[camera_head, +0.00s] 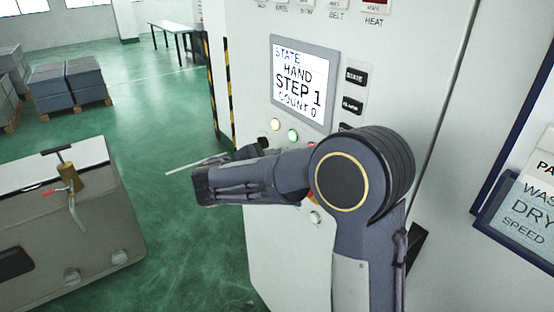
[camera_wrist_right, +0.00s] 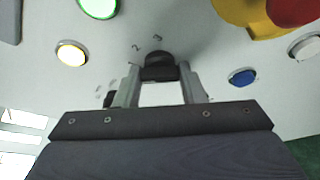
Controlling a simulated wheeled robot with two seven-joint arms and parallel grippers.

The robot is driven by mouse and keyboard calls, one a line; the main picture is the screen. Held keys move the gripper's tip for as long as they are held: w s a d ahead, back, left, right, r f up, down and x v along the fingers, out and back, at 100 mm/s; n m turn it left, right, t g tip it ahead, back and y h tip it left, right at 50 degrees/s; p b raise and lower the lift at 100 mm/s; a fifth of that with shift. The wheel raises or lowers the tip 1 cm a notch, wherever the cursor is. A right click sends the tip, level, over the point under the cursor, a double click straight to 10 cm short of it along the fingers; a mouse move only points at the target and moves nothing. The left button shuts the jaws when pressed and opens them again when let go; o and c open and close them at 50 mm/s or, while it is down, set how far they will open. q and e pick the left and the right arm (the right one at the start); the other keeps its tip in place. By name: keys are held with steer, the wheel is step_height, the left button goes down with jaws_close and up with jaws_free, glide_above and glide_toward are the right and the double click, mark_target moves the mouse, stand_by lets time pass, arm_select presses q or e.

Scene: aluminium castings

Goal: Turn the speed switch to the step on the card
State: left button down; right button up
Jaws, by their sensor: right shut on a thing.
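The speed switch is a black round knob (camera_wrist_right: 158,60) on the pale cabinet front in the right wrist view, with small marks around it that I cannot read surely. My right gripper (camera_wrist_right: 159,74) has its two fingers on either side of the knob and is shut on it. In the head view my right arm hides the switch. The screen (camera_head: 303,85) reads STATE, HAND, STEP 1, COUNT 0. My left gripper is not in view.
Around the knob are a white-yellow lamp (camera_wrist_right: 72,53), a green lamp (camera_wrist_right: 98,6), a blue button (camera_wrist_right: 242,77) and a red button on yellow (camera_wrist_right: 295,8). A grey box-like unit (camera_head: 70,235) stands at left.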

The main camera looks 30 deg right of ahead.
steer(key=o, duration=1)
steer(key=b+v, duration=0.2)
steer(key=v, duration=0.6)
